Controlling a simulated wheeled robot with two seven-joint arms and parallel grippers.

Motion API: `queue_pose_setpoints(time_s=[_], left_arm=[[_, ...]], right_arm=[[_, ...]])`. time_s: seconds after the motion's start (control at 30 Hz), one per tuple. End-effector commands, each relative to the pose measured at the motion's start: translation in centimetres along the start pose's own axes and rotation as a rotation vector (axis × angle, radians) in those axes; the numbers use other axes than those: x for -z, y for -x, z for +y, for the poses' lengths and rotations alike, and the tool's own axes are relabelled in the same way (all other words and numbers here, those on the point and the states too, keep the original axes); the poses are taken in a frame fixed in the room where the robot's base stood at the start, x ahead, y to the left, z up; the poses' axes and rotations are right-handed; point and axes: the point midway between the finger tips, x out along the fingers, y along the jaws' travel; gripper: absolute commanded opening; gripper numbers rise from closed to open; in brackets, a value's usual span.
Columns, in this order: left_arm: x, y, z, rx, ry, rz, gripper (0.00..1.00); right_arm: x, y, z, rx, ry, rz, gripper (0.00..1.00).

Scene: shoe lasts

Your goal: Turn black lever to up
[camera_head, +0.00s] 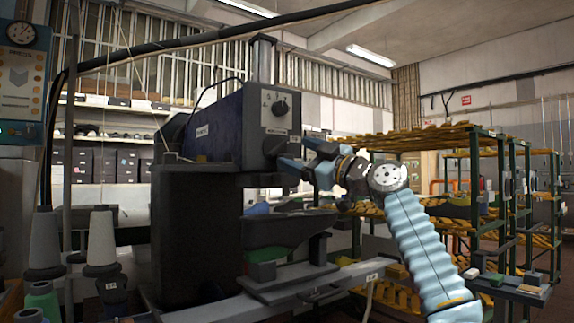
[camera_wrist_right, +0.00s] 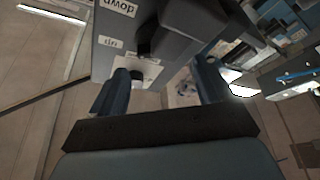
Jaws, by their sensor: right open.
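The dark machine (camera_head: 205,130) stands left of centre in the head view, with a grey control panel and a round black knob (camera_head: 280,108). In the wrist view, a grey box shows the labels "down" (camera_wrist_right: 119,7) and "up" (camera_wrist_right: 107,41), upside down in the picture. A black lever (camera_wrist_right: 147,42) appears beside these labels. Its exact tilt is hard to tell. My right gripper (camera_head: 298,153) is open at the front of the machine, below the knob. In the wrist view its blue fingers (camera_wrist_right: 164,76) are apart, close to the box. Contact with the lever cannot be made out.
A green-framed rack (camera_head: 480,185) with yellow shelves stands at the right. Thread cones (camera_head: 101,240) stand at the lower left. A dark shoe-shaped piece (camera_head: 285,230) sits below my right gripper. Shelves with dark boxes (camera_head: 97,165) line the back wall.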

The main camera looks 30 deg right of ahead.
Motion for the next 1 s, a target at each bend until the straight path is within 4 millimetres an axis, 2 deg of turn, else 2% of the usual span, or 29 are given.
queue_pose_setpoints(time_s=[0.03, 0.1, 0.23, 0.4, 1.0], left_arm=[[0.0, -1.8, -0.8, 0.002, 0.002, 0.002, 0.00], [0.3, -2.7, -1.6, 0.008, 0.008, 0.009, 0.00], [0.7, -4.0, -2.8, 0.017, 0.017, 0.019, 0.00], [0.9, -4.7, -3.5, 0.023, 0.022, 0.026, 0.00], [1.0, -4.7, -3.6, 0.024, 0.023, 0.027, 0.00]], right_arm=[[-0.8, 1.7, -0.5, -0.004, 0.004, -0.002, 0.79], [-0.8, 3.3, -0.5, -0.002, 0.004, -0.002, 0.79], [-0.6, 6.1, -0.4, -0.003, 0.004, -0.002, 0.79], [-0.3, 8.1, -0.2, -0.001, 0.001, -0.001, 0.79], [-0.1, 8.5, -0.1, 0.001, 0.001, -0.001, 0.79]])
